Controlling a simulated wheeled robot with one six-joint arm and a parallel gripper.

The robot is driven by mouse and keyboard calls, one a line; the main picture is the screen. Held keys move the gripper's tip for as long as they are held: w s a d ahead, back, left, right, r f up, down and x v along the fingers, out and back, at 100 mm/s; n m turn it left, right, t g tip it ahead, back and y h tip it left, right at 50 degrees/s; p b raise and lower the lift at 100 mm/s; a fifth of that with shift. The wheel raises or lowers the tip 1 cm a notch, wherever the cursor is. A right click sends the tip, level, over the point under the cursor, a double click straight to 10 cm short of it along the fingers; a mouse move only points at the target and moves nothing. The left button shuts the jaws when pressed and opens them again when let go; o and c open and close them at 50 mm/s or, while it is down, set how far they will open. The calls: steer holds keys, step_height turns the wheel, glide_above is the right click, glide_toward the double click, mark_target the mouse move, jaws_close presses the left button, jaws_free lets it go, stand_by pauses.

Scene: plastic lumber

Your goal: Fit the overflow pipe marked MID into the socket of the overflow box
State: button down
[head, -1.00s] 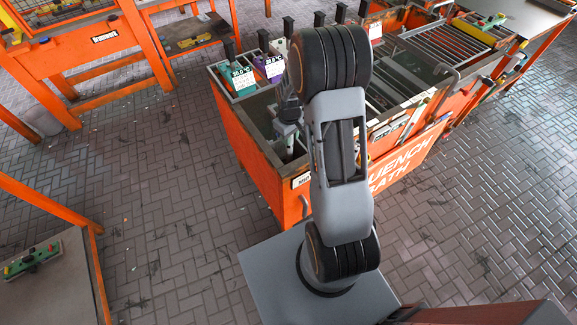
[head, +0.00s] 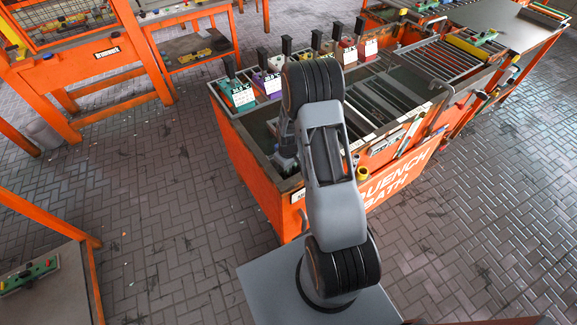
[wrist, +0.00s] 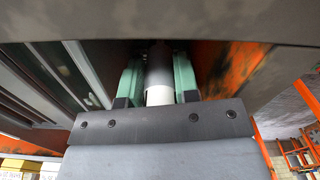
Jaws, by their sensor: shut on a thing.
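In the wrist view my gripper (wrist: 158,78) has green fingers shut on a pipe (wrist: 158,68), dark above with a white band near the palm. Any MID mark on it is not readable. In the head view my arm reaches over the near left part of the orange quench bath (head: 245,165), and its grey lower end (head: 285,158) is low inside the bath. The fingers and pipe are hidden there. I cannot make out the overflow box or its socket, or whether the pipe touches it.
A row of coloured units with black handles, including green (head: 237,92) and purple (head: 268,82), lines the bath's back left side. Slatted racks (head: 450,62) lie to the right. Orange benches (head: 80,75) stand at the left. The brick floor (head: 160,190) between is clear.

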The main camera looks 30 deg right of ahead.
steer(key=shift+f, duration=0.2)
steer(key=c, duration=0.9)
jaws_free()
steer(key=shift+r, duration=0.1)
steer(key=shift+o, duration=0.2)
step_height(320, 180, up, 12)
steer(key=shift+f+b, duration=0.15)
steer(key=shift+b, duration=0.85)
steer(key=s+a+r+m+t, duration=0.1)
steer(key=s+a+r, duration=0.3)
steer(key=s+r, duration=0.4)
steer(key=s+a+r+m+t, duration=0.2)
steer(key=s+a+r, duration=0.3)
steer(key=s+r, duration=0.3)
steer(key=shift+s+a+r+m+t, duration=0.25)
steer(key=shift+r+t, duration=0.45)
steer(key=shift+r, duration=0.65)
